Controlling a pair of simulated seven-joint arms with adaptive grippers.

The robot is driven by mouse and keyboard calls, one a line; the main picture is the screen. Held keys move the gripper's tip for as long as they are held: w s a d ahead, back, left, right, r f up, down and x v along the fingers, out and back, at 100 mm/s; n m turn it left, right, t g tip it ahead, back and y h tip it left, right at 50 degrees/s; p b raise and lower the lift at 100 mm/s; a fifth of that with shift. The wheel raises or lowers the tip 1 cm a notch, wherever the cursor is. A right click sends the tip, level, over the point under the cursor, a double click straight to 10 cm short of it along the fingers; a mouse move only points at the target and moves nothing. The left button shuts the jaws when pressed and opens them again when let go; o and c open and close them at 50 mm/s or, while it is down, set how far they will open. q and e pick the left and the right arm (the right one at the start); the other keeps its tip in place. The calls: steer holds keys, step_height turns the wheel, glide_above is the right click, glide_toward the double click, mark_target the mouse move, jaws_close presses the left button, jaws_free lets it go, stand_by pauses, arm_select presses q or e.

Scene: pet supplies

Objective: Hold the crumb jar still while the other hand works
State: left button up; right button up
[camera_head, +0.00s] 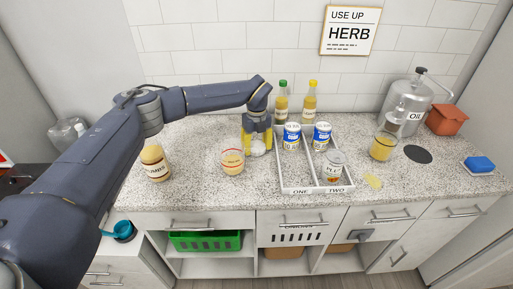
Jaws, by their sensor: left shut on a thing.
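The crumb jar (157,166), tan with a pale label that reads in part "UMBS", stands upright on the counter at the left. No gripper touches it. My left gripper (257,147) is well to the right of it, pointing down with yellow fingers. It is shut on a small white thing (258,149), mostly hidden by the fingers, low over or on the counter; I cannot tell which. My right gripper is not in view.
A glass with a red band (232,161) stands between jar and gripper. Right of the gripper is a white tray (297,189) marked ONE and TWO, holding cans. Two bottles (281,103) stand behind. An oil tank (406,105) and yellow-filled glass (382,147) stand at right.

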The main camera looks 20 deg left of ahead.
arm_select(q)
steer(key=shift+f, duration=0.2)
steer(key=shift+f, duration=0.1)
steer(key=o, duration=1.3)
steer(key=shift+c, duration=0.2)
